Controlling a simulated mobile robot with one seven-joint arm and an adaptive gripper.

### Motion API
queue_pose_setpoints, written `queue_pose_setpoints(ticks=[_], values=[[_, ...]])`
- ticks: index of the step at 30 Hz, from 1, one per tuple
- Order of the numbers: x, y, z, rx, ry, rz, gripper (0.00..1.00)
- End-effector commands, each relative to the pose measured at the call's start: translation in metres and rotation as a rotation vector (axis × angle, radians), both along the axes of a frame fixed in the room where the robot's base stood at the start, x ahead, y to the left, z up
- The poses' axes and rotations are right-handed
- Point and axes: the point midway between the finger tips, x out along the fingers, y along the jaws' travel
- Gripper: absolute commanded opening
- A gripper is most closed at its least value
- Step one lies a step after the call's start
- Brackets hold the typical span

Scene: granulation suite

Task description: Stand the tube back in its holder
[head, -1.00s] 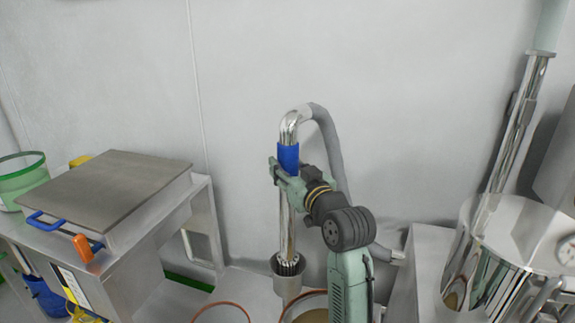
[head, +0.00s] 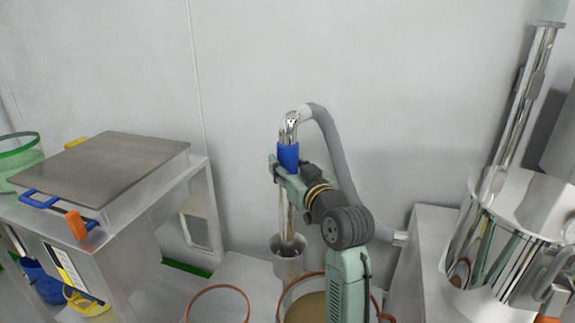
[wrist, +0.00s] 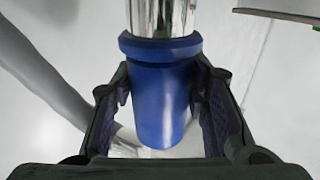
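The tube is a shiny metal pipe with a bent top and a blue sleeve (head: 288,157); a grey hose runs from its top. My gripper (head: 287,174) is shut on the tube at the blue sleeve. In the wrist view the sleeve (wrist: 162,105) sits between the two dark fingers of my gripper (wrist: 160,120). The tube stands about upright. The holder is a metal cup (head: 288,268) below, and the tube's lower end reaches inside its rim. How deep it sits, and whether it touches the bottom, is hidden.
Copper-rimmed round containers (head: 218,290) stand in front of the holder, close to my arm. A steel bench (head: 150,225) with a flat lid is at the left. A polished vessel (head: 515,225) stands at the right. The wall is close behind the tube.

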Motion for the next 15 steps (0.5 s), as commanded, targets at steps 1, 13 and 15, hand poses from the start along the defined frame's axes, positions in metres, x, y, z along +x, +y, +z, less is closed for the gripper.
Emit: queue_pose_setpoints(ticks=[1,13,15], values=[[-0.0002,0.0,0.0009,0.0,-0.001,0.0,0.45],[0.0001,0.0,-0.0003,0.0,0.001,0.0,0.63],[0.0001,0.0,-0.0004,0.0,0.001,0.0,0.63]])
